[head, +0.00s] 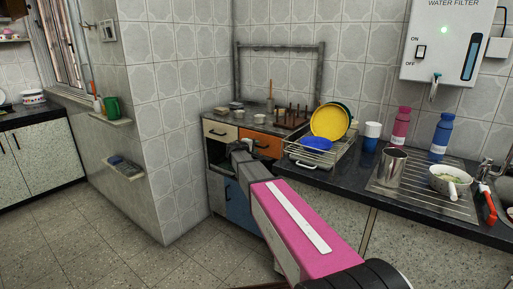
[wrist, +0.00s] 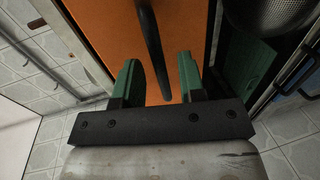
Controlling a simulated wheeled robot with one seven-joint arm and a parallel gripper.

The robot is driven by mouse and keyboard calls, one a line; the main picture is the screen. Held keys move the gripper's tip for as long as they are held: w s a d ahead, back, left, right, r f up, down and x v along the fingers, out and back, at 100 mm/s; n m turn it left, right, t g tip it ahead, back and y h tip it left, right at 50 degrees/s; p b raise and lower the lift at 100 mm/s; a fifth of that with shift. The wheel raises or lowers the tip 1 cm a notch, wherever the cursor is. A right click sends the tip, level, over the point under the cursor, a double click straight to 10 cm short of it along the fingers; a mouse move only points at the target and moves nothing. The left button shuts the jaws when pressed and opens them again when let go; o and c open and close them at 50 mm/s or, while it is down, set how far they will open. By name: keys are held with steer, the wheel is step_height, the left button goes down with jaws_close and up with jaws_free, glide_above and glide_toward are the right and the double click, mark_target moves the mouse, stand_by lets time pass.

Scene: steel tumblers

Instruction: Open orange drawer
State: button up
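The orange drawer (head: 268,147) sits in the cabinet below the counter and looks closed. My arm hides part of its front in the head view. In the wrist view its orange front (wrist: 105,40) fills the middle. Its dark bar handle (wrist: 152,50) runs down the picture, with its lower end between my green fingers in the picture. My gripper (wrist: 159,82) is open, with a gap on both sides of the handle. I cannot tell how deep the handle lies between the fingers. In the head view my gripper (head: 238,147) is small, in front of the cabinet.
A cream drawer (head: 220,131) is left of the orange one and a blue front (head: 240,207) is below. A dish rack (head: 318,153) with yellow and blue dishes stands on the counter to the right. The tiled floor (head: 120,225) at left is clear.

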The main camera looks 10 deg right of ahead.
steer(key=shift+x, duration=0.8)
steer(key=shift+c, duration=0.4)
jaws_close()
steer(key=f+v, duration=0.2)
steer(key=v, duration=1)
steer(key=s+f+v, duration=0.1)
steer(key=f+v, duration=0.2)
steer(key=v, duration=1)
steer(key=shift+a, duration=0.4)
steer(key=shift+f, duration=0.2)
steer(key=shift+o, duration=0.4)
jaws_free()
steer(key=v, duration=1)
steer(key=shift+s+a, duration=0.25)
steer(key=shift+a, duration=0.05)
